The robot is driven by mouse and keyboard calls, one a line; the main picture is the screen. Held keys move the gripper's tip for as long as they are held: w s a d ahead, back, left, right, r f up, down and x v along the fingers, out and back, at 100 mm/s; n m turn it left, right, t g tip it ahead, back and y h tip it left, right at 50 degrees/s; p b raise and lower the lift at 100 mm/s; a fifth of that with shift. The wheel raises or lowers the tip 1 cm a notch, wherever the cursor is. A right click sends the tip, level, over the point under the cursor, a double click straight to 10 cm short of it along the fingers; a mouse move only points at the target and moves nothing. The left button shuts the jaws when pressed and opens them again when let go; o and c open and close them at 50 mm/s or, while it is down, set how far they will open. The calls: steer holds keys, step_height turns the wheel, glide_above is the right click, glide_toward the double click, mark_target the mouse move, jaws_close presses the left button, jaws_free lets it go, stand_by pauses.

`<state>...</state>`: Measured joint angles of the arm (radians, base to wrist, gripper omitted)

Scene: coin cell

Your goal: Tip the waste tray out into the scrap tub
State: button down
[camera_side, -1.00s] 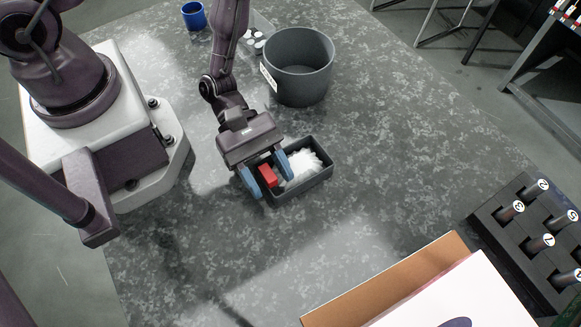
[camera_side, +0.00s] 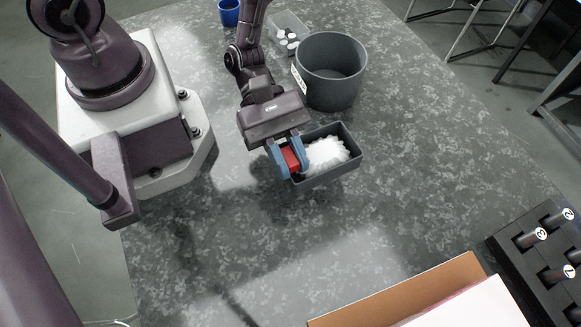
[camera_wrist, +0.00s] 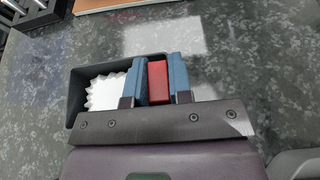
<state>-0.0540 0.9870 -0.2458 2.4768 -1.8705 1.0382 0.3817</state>
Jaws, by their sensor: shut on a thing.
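The waste tray (camera_side: 334,177) is a dark grey open box with white crumpled waste (camera_side: 325,153) in it. It also shows in the wrist view (camera_wrist: 74,97).
A blue cup (camera_side: 229,12) and a clear tray with small round pieces (camera_side: 287,35) stand at the back. A black rack (camera_side: 537,262) with numbered posts is at right. A brown-edged box (camera_side: 400,293) is at the front. The middle table is clear.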

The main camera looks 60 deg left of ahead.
step_height(320, 180, up, 4)
steer(key=shift+w+f, duration=0.1)
steer(key=shift+f, duration=0.05)
steer(key=shift+w+r, duration=0.15)
steer(key=shift+r, duration=0.15)
steer(key=w+a+r, duration=0.3)
steer(key=w+a, duration=0.3)
steer(key=w, duration=0.3)
step_height(320, 180, up, 6)
glide_above(314, 37)
steer(key=s+d, duration=0.3)
steer(key=d, duration=0.2)
steer(key=shift+d+f+m+t+y, duration=0.1)
steer(key=shift+f+m+t+y, duration=0.95)
steer(key=shift+f+t+y, duration=0.45)
steer(key=shift+a+f+m+t+y, duration=0.1)
steer(key=shift+f+m+t+y, duration=1.05)
steer(key=shift+f+y, duration=0.7)
steer(key=shift+d+f+m+t+y, duration=0.1)
steer(key=shift+f+m+t+y, duration=0.9)
steer(key=shift+f+t+y, duration=0.5)
steer(key=shift+f, duration=0.1)
